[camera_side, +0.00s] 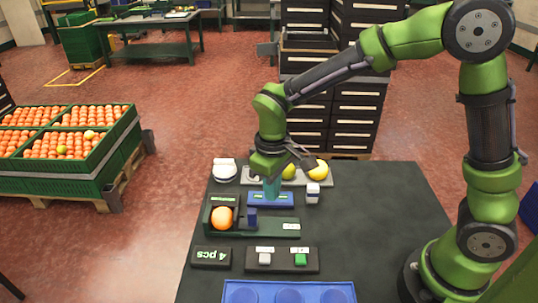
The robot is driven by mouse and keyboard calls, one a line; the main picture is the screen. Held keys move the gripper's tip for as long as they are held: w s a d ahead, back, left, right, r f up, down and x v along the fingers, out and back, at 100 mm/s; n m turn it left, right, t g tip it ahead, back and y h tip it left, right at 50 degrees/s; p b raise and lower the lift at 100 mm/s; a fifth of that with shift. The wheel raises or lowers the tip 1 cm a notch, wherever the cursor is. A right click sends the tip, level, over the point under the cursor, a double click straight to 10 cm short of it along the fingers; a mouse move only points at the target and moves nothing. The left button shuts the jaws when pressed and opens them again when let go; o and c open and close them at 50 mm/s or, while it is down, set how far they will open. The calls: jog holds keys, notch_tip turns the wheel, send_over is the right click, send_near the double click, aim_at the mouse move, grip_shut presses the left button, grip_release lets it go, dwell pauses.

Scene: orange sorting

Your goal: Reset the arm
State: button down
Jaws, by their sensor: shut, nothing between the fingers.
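My green arm reaches over the dark table (380,225) from the right. My gripper (271,190) points down over a small blue tray (284,200) near the table's middle. Its fingers are shut with nothing between them. I cannot tell whether the fingertips touch the tray. An orange (222,217) sits in a dark green holder (275,228) just in front and to the left.
A blue tray with round hollows (239,294) is at the front edge. A white round device (225,172) stands back left. Green crates of oranges (96,178) stand left. The table's right side is clear.

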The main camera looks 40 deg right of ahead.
jog(key=shift+r, duration=0.7)
jog(key=s+d+r+m+t+y, duration=0.2)
jog(key=s+d+r+m+t, duration=0.5)
jog(key=s+r, duration=0.5)
jog(key=shift+s+d+r, duration=0.3)
jog(key=shift+s+d, duration=0.3)
jog(key=shift+d, duration=0.65)
